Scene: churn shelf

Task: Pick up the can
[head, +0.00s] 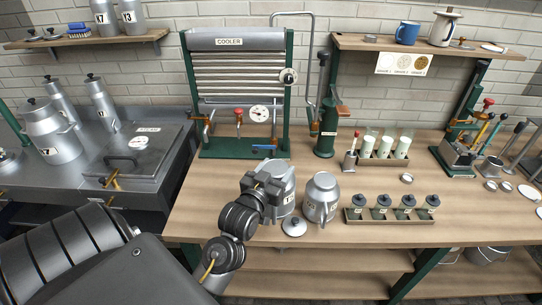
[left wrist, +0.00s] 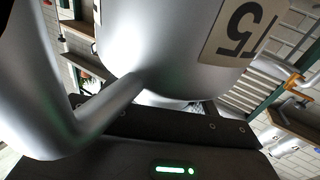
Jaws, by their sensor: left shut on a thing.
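A grey metal can (head: 284,176) stands upright at the middle front of the wooden bench, partly hidden behind my left gripper (head: 263,186). In the left wrist view a can (left wrist: 170,50) fills the upper picture, with a label that seems to end in 5 and a thick curved handle at left. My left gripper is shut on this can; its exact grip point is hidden. Whether the can's base touches the bench cannot be told. A second, similar can (head: 321,198) stands just to the right. My right gripper is not in view.
A loose lid (head: 294,227) lies at the front edge, close to the cans. A tray of small jars (head: 350,215) is to the right. The cooler (head: 240,90) and a green pump (head: 327,130) stand behind. The bench left of the gripper is clear.

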